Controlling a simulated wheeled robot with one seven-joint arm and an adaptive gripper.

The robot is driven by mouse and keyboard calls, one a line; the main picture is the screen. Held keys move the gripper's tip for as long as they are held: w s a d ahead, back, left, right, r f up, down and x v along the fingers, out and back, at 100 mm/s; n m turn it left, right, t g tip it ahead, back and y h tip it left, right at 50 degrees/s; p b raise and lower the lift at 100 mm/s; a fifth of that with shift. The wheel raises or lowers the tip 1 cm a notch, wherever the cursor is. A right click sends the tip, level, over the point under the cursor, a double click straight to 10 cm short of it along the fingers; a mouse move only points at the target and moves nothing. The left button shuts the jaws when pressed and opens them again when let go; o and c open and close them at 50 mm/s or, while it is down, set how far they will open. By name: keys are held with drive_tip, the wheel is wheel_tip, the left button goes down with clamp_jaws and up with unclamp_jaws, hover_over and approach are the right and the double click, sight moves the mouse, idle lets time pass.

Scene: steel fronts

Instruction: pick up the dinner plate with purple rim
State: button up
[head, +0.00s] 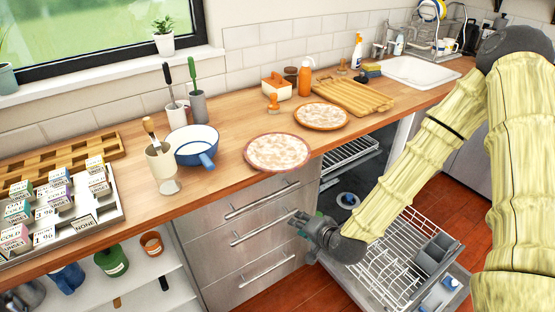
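A round plate with a pale mottled top and a dark reddish-purple rim (277,152) lies flat near the front edge of the wooden counter. A second, similar plate with an orange-brown rim (321,115) lies behind it to the right. My gripper (297,222) is below the counter top, in front of the steel drawers, lower than the purple-rimmed plate and apart from it. The fingers point left and are small in the view, so I cannot tell whether they are open. No plate shows at the fingers.
A blue-and-white saucepan (196,147) and a cream goblet (163,170) stand left of the plate. An orange stamp-like object (273,103) stands behind it. An open dishwasher with its rack (405,262) pulled out lies below right. A carton tray (112,211) is far left.

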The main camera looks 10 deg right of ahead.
sight(300, 160)
drive_tip(key=w+d+r+m+t+h+b, duration=0.15)
drive_tip(key=w+d+r+m+t, duration=0.3)
drive_tip(key=w+r, duration=0.5)
drive_tip(key=shift+w+d+p, duration=0.1)
drive_tip(key=shift+w+p, duration=0.95)
drive_tip(key=shift+w, duration=3.45)
drive_tip(key=shift+c, duration=0.2)
clamp_jaws()
